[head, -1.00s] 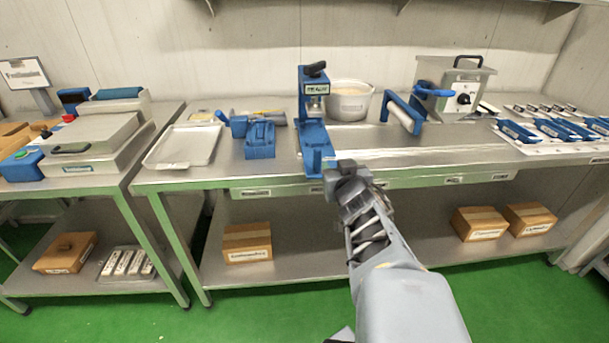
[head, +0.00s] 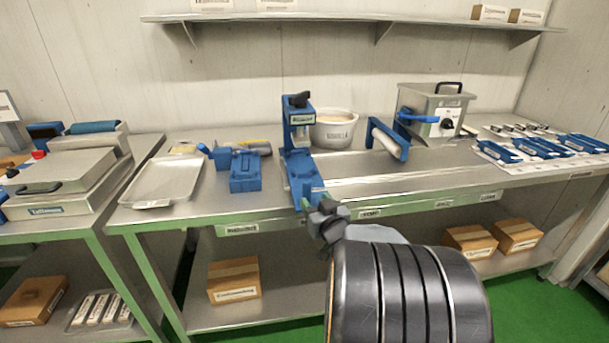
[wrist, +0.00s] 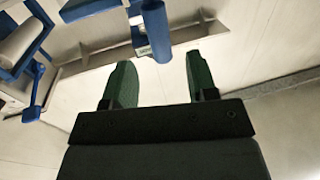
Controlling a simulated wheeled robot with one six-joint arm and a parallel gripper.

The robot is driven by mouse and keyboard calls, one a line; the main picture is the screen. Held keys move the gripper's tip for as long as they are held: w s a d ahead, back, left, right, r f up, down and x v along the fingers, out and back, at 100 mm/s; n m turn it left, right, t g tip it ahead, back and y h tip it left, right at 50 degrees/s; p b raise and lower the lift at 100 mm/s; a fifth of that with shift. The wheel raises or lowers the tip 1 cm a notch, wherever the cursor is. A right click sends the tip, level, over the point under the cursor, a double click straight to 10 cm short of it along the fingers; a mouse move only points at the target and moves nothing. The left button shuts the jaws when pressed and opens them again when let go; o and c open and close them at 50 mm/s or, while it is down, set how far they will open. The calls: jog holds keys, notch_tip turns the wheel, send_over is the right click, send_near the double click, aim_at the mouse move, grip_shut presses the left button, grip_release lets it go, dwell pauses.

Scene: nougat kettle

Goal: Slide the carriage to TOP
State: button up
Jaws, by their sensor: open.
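The blue upright stand (head: 303,170) stands at the front edge of the middle bench in the head view. Its upper block (head: 300,118) bears a label and a black knob (head: 299,100); I cannot tell for certain which part is the carriage. My gripper (head: 327,216) is in front of the stand's foot, near the bench edge. In the wrist view my gripper (wrist: 158,62) is open, with its two green fingers apart. A blue cylindrical part (wrist: 155,30) is beyond and between the fingertips; I cannot tell whether they touch it. No TOP mark is readable.
A white pot (head: 334,132) stands right behind the stand, and a blue-framed roller (head: 387,140) is to its right. A blue block (head: 245,172) and a metal tray (head: 166,181) are to the left. A wall shelf (head: 350,19) runs above.

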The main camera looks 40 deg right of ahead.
aim_at(305, 187)
jog(key=b+x, duration=0.1)
jog(key=x, duration=0.7)
jog(key=shift+w, duration=0.2)
grip_shut()
jog(key=shift+d, duration=0.1)
dwell(0.4)
